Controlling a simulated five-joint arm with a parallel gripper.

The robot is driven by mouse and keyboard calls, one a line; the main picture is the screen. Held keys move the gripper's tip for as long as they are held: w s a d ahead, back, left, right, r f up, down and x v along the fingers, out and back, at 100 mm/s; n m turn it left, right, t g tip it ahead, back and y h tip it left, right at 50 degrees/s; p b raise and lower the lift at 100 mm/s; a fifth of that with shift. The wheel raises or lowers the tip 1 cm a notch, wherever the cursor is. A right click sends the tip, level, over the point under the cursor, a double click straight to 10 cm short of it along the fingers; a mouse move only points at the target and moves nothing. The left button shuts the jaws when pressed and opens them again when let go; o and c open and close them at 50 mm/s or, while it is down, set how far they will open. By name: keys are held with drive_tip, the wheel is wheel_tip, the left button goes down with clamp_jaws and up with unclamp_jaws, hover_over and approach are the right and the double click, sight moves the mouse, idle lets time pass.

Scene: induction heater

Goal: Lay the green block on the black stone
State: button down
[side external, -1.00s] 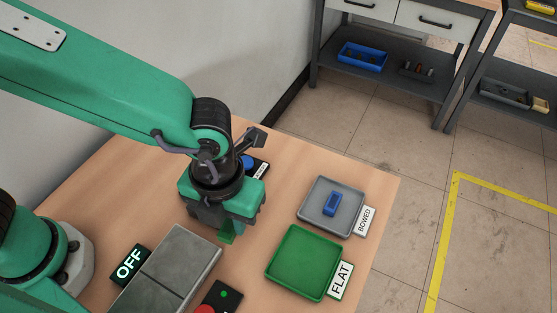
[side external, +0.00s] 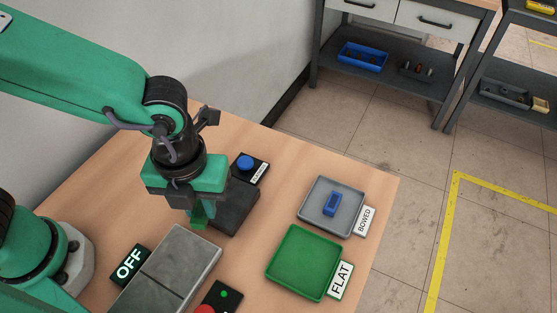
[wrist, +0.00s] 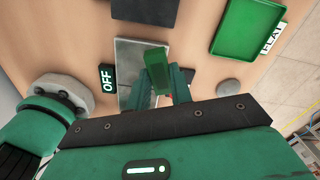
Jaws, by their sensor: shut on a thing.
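The black stone (side external: 236,207) is a dark flat slab on the wooden table in the side view, partly hidden behind my gripper. My gripper (side external: 198,213) is shut on the green block (side external: 199,224), which hangs below the jaws to the left of the stone's visible part. In the wrist view the green block (wrist: 158,68) sits between the fingertips of my gripper (wrist: 162,84), with part of the grey two-part slab behind it. I cannot tell how high the block is above the table.
The grey slab (side external: 170,268) lies just in front of my gripper, with the OFF sign (side external: 130,264) at its left. A blue button box (side external: 248,166) stands behind the stone. A grey tray (side external: 320,215) holding a blue block and an empty green tray (side external: 303,262) are to the right.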

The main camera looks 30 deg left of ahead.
drive_tip(key=w+a+f, duration=0.1)
drive_tip(key=w+f, duration=0.1)
drive_tip(key=w, duration=0.1)
drive_tip(key=w+a+f, duration=0.1)
drive_tip(key=w+f, duration=0.1)
drive_tip(key=w, duration=0.1)
drive_tip(key=w+a+f, duration=0.1)
drive_tip(key=w+f, duration=0.1)
drive_tip(key=w, duration=0.1)
drive_tip(key=shift+a, duration=0.3)
drive_tip(key=shift+f, duration=1.95)
drive_tip(key=shift+f, duration=0.15)
drive_tip(key=c, duration=1.3)
unclamp_jaws()
drive_tip(key=shift+o, duration=0.2)
wheel_tip(320, 180, up, 12)
drive_tip(key=shift+r, duration=0.2)
